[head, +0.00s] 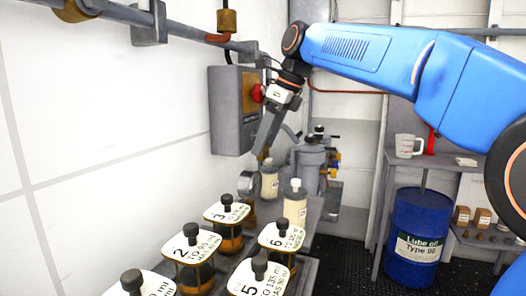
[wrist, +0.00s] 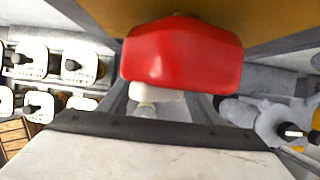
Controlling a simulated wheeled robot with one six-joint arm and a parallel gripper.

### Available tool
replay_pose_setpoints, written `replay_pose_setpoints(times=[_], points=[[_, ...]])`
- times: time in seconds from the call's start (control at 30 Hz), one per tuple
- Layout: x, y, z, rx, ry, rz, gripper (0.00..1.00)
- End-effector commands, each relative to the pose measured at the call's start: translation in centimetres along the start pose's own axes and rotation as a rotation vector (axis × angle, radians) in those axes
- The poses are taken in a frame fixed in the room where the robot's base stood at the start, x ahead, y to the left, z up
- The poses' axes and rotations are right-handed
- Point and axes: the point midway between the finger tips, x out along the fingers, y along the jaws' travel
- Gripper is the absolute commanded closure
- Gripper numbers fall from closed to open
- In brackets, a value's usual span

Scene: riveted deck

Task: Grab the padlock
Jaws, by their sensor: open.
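I cannot pick out a padlock with a visible shackle. A red rounded thing (head: 258,93) is at the right edge of a grey wall box (head: 226,118), against its brown front. In the wrist view the red thing (wrist: 182,55) is large and close and covers the far part of my gripper's fingers. I cannot tell whether it is the padlock or a knob. My gripper (head: 261,150) points down, open, just right of the box. Its fingers show partly in the wrist view. I see nothing held, though the space between the fingertips is partly hidden.
A grey pipe (head: 180,27) with brass-coloured fittings runs along the wall above. Several numbered jars with black knobs stand on the bench below, with a pale bottle (head: 295,206) beyond them. A blue drum (head: 415,238) and a mug (head: 408,146) on a shelf are at right.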

Motion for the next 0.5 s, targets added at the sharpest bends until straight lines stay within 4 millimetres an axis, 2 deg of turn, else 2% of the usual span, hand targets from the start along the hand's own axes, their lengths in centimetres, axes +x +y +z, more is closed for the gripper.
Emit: replay_pose_setpoints(times=[0.03, 0.23, 0.5], points=[[-0.01, 0.0, 0.0, 0.0, 0.0, 0.0, 0.42], [-0.02, 0.01, 0.01, 0.0, 0.0, 0.0, 0.89], [-0.08, 0.0, 0.03, 0.0, 0.0, 0.0, 0.89]])
